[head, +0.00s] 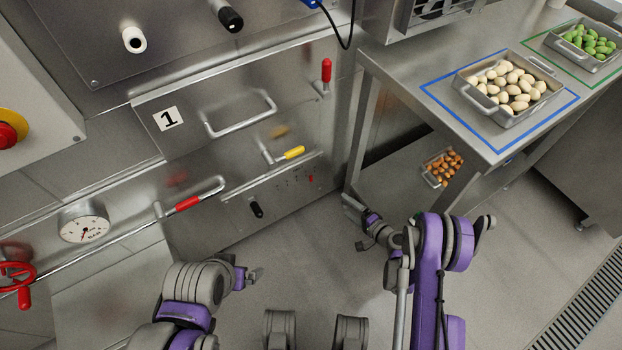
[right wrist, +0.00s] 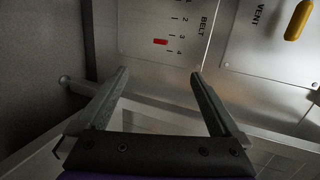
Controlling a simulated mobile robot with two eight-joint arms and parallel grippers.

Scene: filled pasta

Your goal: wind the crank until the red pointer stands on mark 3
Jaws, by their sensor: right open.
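The belt scale (head: 290,184) is on the low front panel of the steel machine, with a small red pointer (head: 311,178) near its right end. In the right wrist view the scale is labelled BELT, and the red pointer (right wrist: 160,41) lies between marks 3 and 4. A small crank with a black knob (head: 256,209) sits at the left of that panel; I cannot make it out in the wrist view. My right gripper (head: 352,220) is open and empty, in front and to the right of the panel. My left gripper (head: 252,274) is low above the floor; its jaw opening is unclear.
A yellow lever (head: 294,152) is just above the belt panel, and a red-handled lever (head: 326,72) higher right. A long bar with a red grip (head: 187,203) is at left. The steel table (head: 400,75) stands at right; a tray of brown pieces (head: 432,180) is beneath.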

